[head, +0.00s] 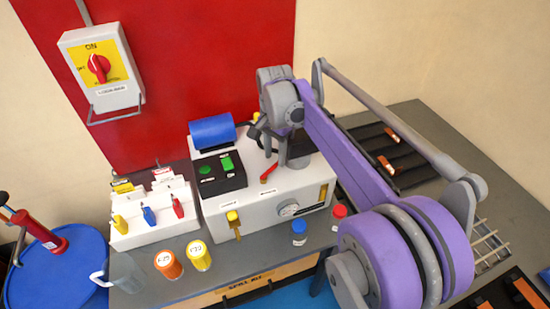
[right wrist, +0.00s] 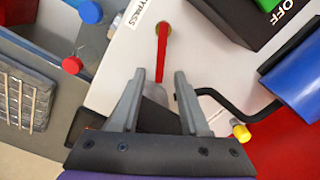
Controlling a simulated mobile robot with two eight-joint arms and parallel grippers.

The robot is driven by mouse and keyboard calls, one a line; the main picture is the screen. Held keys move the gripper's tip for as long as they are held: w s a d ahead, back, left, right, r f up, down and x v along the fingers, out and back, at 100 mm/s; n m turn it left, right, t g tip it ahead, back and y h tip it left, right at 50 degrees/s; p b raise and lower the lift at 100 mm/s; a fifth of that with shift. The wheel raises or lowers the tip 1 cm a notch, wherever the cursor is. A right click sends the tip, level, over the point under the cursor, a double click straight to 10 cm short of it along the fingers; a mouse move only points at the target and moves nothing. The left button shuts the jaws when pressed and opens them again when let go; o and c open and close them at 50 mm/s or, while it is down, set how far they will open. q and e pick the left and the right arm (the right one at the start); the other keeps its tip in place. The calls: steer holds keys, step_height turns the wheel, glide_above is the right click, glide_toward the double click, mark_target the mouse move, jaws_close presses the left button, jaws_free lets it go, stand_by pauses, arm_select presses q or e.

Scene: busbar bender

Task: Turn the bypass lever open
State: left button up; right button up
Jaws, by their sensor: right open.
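The bypass lever (head: 268,172) is a short red bar on top of the white machine housing (head: 260,208). In the head view my right gripper (head: 284,150) is just behind the lever, partly hidden by my arm. My left gripper is not in view.
Red (head: 339,211) and blue (head: 299,226) capped bottles stand in front. A lockout rack (head: 150,232) stands left.

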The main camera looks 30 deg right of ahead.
mark_target(275, 165)
step_height(275, 165, up, 9)
steer(key=shift+f, duration=0.15)
steer(key=shift+c, duration=0.3)
